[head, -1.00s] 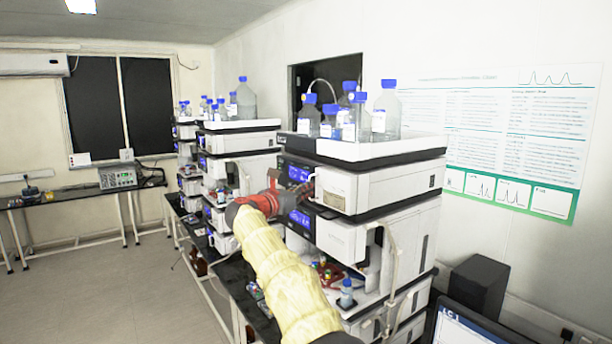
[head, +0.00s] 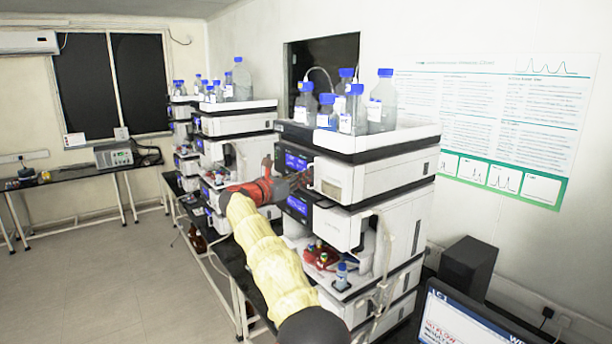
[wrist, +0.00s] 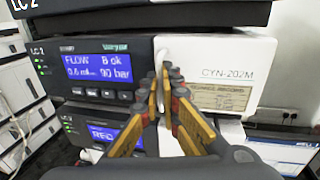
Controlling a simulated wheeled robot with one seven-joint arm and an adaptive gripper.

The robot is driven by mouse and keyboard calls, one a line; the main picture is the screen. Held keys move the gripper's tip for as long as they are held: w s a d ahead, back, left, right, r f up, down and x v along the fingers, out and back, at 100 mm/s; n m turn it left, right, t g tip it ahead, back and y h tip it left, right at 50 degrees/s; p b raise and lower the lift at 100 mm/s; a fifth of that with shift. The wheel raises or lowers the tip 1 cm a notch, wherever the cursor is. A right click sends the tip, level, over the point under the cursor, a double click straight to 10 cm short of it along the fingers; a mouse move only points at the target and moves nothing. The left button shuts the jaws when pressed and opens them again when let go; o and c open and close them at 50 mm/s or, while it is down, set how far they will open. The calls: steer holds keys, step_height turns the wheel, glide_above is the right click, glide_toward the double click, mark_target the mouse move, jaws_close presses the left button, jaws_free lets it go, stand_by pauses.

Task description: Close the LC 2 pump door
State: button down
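The LC 2 pump (wrist: 100,70) has a dark front with a lit blue display reading FLOW. Its white door panel (wrist: 245,65), marked CYN-202M with a pale service tag, is right of the display in the wrist view. It also shows on the near stack in the head view (head: 331,178). The panel looks almost in line with the display front; I cannot tell whether a gap remains. My gripper (wrist: 162,80) is at the panel's left edge, over a pale vertical handle (wrist: 162,50). Its tips are close together; whether they touch or grip the handle is unclear.
A second unit with a blue display (wrist: 105,133) sits directly below. Blue-capped bottles (head: 382,100) stand in the top tray. A monitor (head: 465,320) and dark box (head: 468,268) are at right. Open floor (head: 120,290) lies left of the bench.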

steer(key=shift+w+a+r+t, duration=0.1)
steer(key=shift+a+r+t, duration=0.2)
steer(key=shift+r, duration=0.1)
steer(key=c, duration=2.3)
jaws_free()
steer(key=shift+w+a+f, duration=0.2)
steer(key=shift+w+f, duration=0.15)
steer(key=shift+w, duration=0.1)
steer(key=shift+o, duration=1.3)
steer(key=shift+d+f, duration=0.1)
steer(key=shift+f, duration=0.05)
steer(key=shift+w+f, duration=0.1)
steer(key=shift+f, duration=0.1)
